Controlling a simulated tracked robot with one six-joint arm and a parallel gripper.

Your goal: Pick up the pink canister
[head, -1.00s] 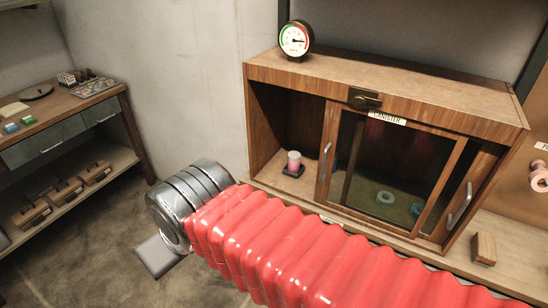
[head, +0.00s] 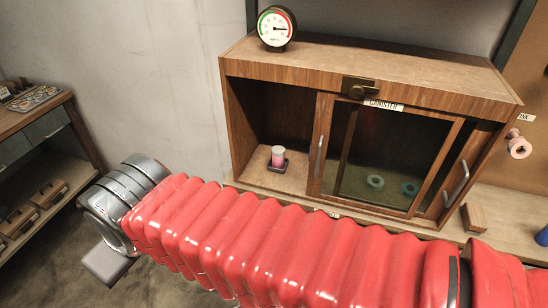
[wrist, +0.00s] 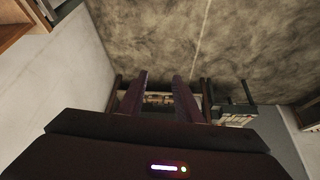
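The pink canister (head: 278,156) stands upright on a small dark base inside the open left compartment of the wooden cabinet (head: 375,62). It is small, pink with a pale top. My gripper (wrist: 160,82) shows in the wrist view with its two dark fingers apart and nothing held between them. In the head view my red-sleeved arm crosses in front of the cabinet, and its silver end is at the left, well apart from the canister. The canister does not show in the wrist view.
A glass sliding door (head: 385,155) covers the cabinet's middle, with teal rings (head: 375,181) behind it. A gauge (head: 276,27) sits on top. A wooden block (head: 474,217) stands right of the cabinet. A workbench (head: 40,120) is at far left, with open floor between.

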